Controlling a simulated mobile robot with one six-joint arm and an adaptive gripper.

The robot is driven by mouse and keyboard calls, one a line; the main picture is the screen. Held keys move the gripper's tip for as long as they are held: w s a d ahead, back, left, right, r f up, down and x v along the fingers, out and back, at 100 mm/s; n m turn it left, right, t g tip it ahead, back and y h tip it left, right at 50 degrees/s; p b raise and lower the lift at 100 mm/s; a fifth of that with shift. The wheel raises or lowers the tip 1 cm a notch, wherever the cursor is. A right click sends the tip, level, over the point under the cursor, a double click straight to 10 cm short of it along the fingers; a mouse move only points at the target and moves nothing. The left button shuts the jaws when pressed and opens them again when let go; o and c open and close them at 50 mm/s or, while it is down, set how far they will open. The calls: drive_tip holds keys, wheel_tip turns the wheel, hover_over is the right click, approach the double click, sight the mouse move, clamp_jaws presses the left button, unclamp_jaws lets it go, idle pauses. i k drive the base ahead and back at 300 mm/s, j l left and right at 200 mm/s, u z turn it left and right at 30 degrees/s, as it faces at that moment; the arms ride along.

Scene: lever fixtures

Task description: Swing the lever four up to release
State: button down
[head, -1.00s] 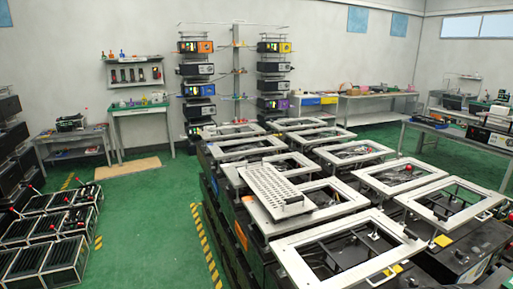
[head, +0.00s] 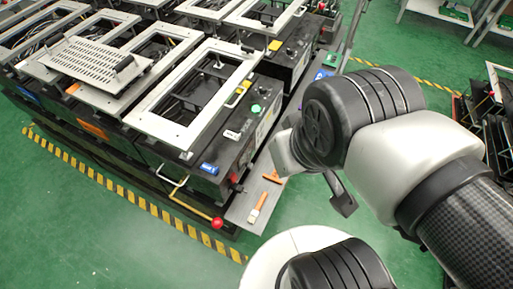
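A lever with a red ball knob (head: 217,222) and a pale bent rod sticks out low from the near side of a black box unit (head: 205,150). The rod slopes down to the right, with the knob at its lower end. A blue label (head: 209,168) sits on the unit above it; I cannot read its text. My gripper (head: 341,199) is to the right of the knob, clearly apart from it. Only a dark finger shows below my wrist, and the rest is hidden, so its opening cannot be told.
A grey shelf (head: 240,210) with orange-handled tools (head: 258,208) juts out between the lever and my arm. White frames and a slotted plate (head: 90,60) lie on the bench units. Green floor is free in front, beyond a yellow-black stripe (head: 120,190).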

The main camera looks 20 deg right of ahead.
sight(216, 222)
drive_tip(key=k+l+u, duration=0.35)
drive_tip(key=l, duration=0.3)
drive_tip(key=k+l+u, duration=0.3)
drive_tip(key=l, duration=0.25)
drive_tip(key=k+l+u, duration=0.35)
drive_tip(key=l, duration=0.2)
